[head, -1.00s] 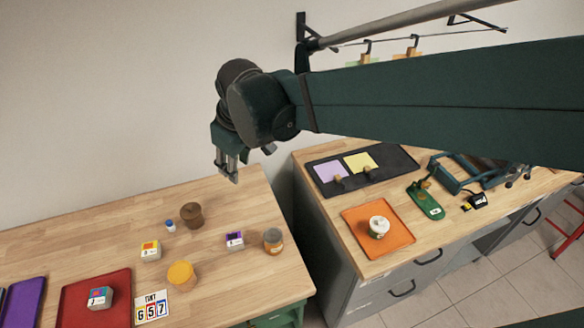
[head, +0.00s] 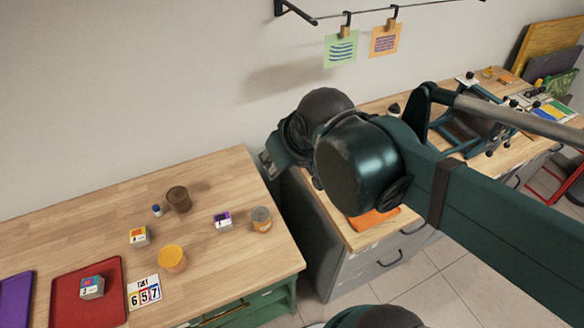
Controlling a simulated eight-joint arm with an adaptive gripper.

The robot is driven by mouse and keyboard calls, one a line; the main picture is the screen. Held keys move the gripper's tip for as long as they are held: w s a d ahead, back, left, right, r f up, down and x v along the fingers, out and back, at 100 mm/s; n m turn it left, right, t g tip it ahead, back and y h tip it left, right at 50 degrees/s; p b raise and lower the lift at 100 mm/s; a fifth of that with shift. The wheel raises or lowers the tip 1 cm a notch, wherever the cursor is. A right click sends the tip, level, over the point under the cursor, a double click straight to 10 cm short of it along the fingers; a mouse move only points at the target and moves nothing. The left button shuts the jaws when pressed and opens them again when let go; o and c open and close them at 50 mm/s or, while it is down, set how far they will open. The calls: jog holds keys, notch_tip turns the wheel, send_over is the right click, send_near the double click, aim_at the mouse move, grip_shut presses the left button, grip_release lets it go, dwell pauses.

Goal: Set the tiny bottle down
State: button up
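A tiny bottle with a blue cap (head: 157,210) stands upright on the left wooden table, just left of a brown round container (head: 179,199). My gripper (head: 268,166) is raised near the right end of that table, well to the right of the bottle and apart from it. Its fingers are small and mostly turned away behind my wrist, so I cannot tell whether they are open or shut. I see nothing held in it.

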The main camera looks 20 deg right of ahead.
jog(key=shift+s+d+f+m+t, duration=0.15)
jog(key=shift+s+d+f+m, duration=0.15)
jog(key=shift+s+d, duration=0.25)
jog(key=shift+s+d+f+m+t, duration=0.15)
jog(key=shift+s+d+m, duration=0.2)
jog(key=shift+s, duration=0.4)
